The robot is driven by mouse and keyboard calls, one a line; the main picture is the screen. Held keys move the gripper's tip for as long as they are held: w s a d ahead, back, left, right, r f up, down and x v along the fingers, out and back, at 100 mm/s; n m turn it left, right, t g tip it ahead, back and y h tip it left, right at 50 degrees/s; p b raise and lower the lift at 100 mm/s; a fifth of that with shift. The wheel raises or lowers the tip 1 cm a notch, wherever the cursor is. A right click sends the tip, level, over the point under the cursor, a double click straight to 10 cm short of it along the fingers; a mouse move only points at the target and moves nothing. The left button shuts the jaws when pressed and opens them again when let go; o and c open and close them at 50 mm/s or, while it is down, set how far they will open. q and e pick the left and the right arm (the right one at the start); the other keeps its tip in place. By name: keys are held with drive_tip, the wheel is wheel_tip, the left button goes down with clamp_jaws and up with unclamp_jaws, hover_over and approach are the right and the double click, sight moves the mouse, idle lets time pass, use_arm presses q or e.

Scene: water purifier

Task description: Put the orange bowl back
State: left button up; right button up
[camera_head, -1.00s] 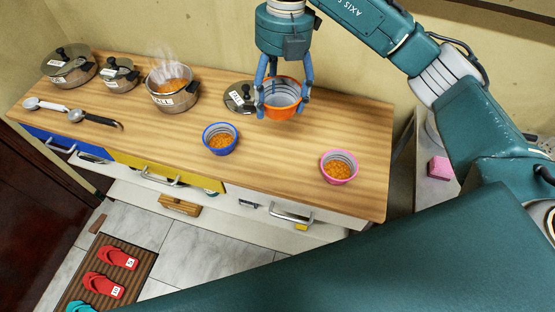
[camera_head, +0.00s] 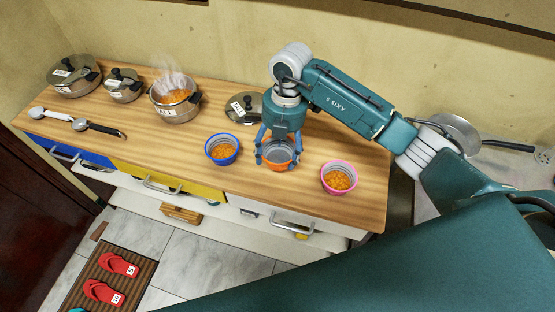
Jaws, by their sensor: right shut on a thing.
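The orange bowl (camera_head: 279,167) is between the blue bowl and the pink bowl over the wooden counter. Its grey inside shows, and I see no food in it. My right gripper (camera_head: 278,160) points down from above, with its blue fingers shut on the bowl. I cannot tell whether the bowl's base touches the counter. My left gripper is not in view.
The blue bowl (camera_head: 222,149) and pink bowl (camera_head: 338,177) hold orange food. A steaming pot (camera_head: 174,110), a loose lid (camera_head: 245,107), two lidded pots and two ladles are on the counter (camera_head: 190,140). A pan (camera_head: 452,132) is at right.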

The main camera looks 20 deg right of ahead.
sight(278, 159)
wheel_tip(278, 159, down, 4)
drive_tip(key=shift+f+p, duration=0.25)
drive_tip(key=shift+p, duration=0.1)
drive_tip(key=shift+f, duration=0.25)
drive_tip(key=shift+f, duration=0.1)
drive_tip(key=shift+f, duration=0.15)
drive_tip(key=o, duration=1.2)
drive_tip(key=shift+o, duration=0.2)
drive_tip(key=shift+r, duration=0.2)
